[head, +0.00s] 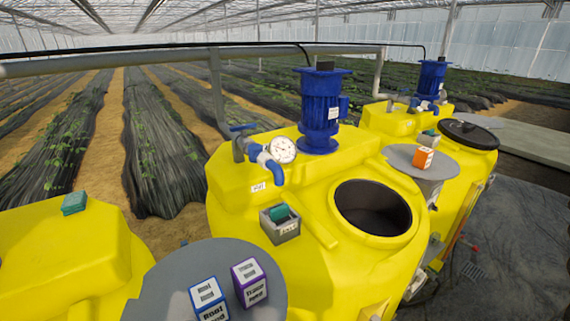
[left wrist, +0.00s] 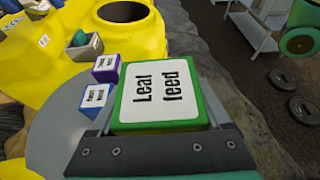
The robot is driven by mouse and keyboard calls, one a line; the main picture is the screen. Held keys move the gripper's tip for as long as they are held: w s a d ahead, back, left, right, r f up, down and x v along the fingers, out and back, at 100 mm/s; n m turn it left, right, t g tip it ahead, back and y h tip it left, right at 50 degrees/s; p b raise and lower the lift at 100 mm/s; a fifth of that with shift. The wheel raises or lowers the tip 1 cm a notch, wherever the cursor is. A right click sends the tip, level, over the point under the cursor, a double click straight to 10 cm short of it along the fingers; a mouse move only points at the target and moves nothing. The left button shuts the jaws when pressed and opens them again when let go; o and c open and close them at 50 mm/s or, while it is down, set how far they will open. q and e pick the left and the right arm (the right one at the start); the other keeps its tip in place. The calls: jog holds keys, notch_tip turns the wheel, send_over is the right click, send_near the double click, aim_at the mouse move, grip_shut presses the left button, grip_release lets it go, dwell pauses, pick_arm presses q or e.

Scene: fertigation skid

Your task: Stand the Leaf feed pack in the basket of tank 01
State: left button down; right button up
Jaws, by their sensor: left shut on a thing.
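The Leaf feed pack (left wrist: 160,92), a green box with a white label, fills the middle of the left wrist view. My left gripper (left wrist: 160,130) is shut on it and holds it above or beside the grey round table; the gap cannot be told. A small grey basket (head: 290,234) sits on the middle yellow tank (head: 240,265), with a teal item (head: 279,212) inside it. The tank's small tag is too blurred to read surely. The basket also shows in the left wrist view (left wrist: 78,53). Neither gripper shows in the head view.
A blue Root feed pack (head: 209,301) and a purple pack (head: 250,284) stand on the grey round table (head: 165,290). The tank has an open round hatch (head: 373,208), a blue motor (head: 321,105) and a gauge (head: 282,150). An orange pack (head: 423,158) stands on another table.

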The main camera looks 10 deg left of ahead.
pick_arm(q)
jog(key=s+d+f+n+t+y+p, duration=0.25)
jog(key=s+d+f+p, duration=0.2)
jog(key=f+p, duration=0.4)
jog(key=w+a+n+t+y, duration=0.1)
jog(key=w+a+n+y, duration=0.1)
jog(key=a, duration=0.5)
jog(key=shift+a+f+n+y, duration=0.15)
jog(key=shift+f+n+y, duration=0.2)
jog(key=shift+n+y, duration=0.45)
jog(key=shift+t, duration=0.25)
